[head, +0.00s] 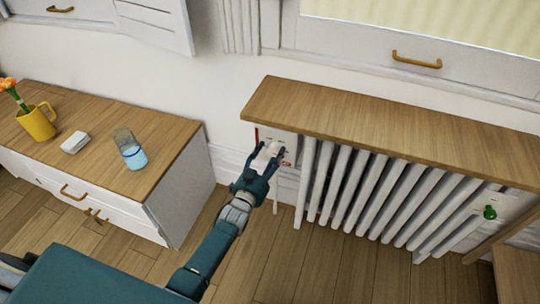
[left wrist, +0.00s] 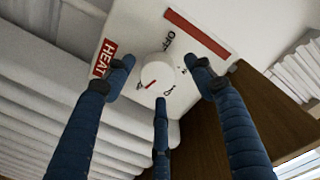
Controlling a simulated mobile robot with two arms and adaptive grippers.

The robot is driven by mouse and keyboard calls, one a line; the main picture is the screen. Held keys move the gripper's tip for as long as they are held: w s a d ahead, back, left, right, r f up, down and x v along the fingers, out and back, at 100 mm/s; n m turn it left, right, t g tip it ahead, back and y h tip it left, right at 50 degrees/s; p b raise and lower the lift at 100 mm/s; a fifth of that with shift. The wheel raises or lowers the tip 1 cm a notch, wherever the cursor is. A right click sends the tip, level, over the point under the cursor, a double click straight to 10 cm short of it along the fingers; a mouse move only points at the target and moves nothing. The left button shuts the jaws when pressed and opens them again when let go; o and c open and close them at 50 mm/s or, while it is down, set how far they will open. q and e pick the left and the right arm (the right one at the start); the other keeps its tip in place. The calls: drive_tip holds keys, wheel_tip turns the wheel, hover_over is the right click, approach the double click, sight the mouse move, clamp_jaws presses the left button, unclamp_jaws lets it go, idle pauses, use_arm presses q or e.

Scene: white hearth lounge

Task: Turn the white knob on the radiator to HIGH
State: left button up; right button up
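The white knob (left wrist: 155,73) sits on a pale control panel (left wrist: 198,86) at the left end of the radiator (head: 352,190). The knob has a red pointer mark on its face, pointing down in the left wrist view. OFF is printed above the knob there; smaller lettering below it is hard to read. A red HEAT label (left wrist: 103,58) is beside it. My left gripper (head: 268,155) is at the panel, its three fingers spread around the knob with visible gaps at the two side fingers. It is open. My right gripper is not in view.
A wooden shelf (head: 390,125) overhangs the radiator and panel. A green valve (head: 490,212) is at the radiator's right end. A low cabinet (head: 165,140) at left bears a yellow mug (head: 38,124), a white block (head: 75,142) and a glass (head: 130,150). Floor shows between cabinet and radiator.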

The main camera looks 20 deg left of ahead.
use_arm(q)
drive_tip(key=shift+s, duration=0.15)
drive_tip(key=s+a, duration=0.1)
drive_tip(key=s, duration=1)
drive_tip(key=shift+s+r, duration=0.15)
drive_tip(key=shift+s, duration=0.2)
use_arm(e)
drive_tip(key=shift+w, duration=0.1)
